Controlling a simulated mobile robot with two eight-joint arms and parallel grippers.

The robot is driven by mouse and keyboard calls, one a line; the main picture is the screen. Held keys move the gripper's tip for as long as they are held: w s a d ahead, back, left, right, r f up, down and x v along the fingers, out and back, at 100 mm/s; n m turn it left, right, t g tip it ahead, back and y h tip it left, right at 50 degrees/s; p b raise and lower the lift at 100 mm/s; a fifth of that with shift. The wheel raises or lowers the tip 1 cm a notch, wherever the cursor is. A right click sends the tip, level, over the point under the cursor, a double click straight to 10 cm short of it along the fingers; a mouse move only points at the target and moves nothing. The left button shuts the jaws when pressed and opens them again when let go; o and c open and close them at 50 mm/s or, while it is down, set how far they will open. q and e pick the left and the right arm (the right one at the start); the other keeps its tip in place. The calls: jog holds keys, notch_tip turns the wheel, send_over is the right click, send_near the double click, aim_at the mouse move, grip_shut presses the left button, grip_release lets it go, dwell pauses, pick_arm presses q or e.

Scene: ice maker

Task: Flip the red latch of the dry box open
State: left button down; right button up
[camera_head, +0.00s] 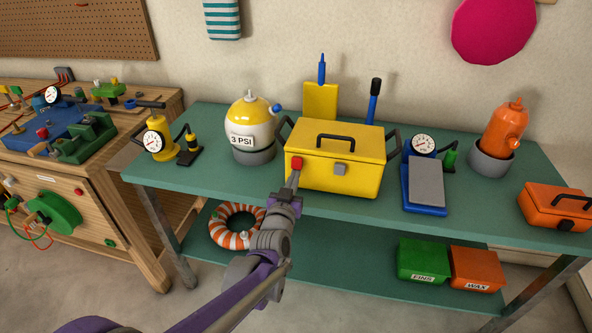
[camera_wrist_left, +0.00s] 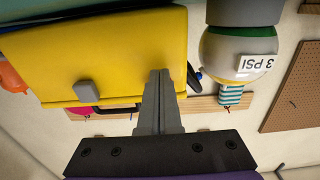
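The dry box is the yellow box (camera_head: 330,175) with a black handle on its lid, standing closed on the green table. Its red latch (camera_head: 297,163) is at the left of the front face, and a grey latch (camera_head: 340,169) is to its right. My left gripper (camera_head: 294,180) is at the front of the box, its tips just below the red latch; contact cannot be told. In the left wrist view, the picture is upside down, and the fingers (camera_wrist_left: 160,78) are together against the yellow front (camera_wrist_left: 110,55). The grey latch (camera_wrist_left: 86,91) shows there; the red latch is hidden. My right gripper is out of view.
A yellow-and-white tank marked 3 PSI (camera_head: 250,128) stands close left of the box. A blue scale-like device (camera_head: 424,185) with a gauge is close right. An orange box (camera_head: 558,205) is at the far right. A lower shelf (camera_head: 340,268) holds a striped ring and small bins.

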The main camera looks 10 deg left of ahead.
pick_arm(q)
jog(key=shift+s+r+p, duration=0.4)
jog(key=shift+r+p, duration=0.25)
jog(key=shift+r, duration=0.25)
jog(key=shift+s+r+p, duration=0.35)
jog(key=shift+r+p, duration=0.25)
jog(key=shift+r, duration=0.25)
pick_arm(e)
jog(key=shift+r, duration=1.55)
pick_arm(q)
jog(key=shift+s, duration=0.1)
send_near(297, 162)
jog(key=shift+s+p, duration=0.3)
jog(key=shift+s, duration=0.25)
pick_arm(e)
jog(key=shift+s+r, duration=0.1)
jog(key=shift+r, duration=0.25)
pick_arm(q)
jog(key=shift+s, duration=0.1)
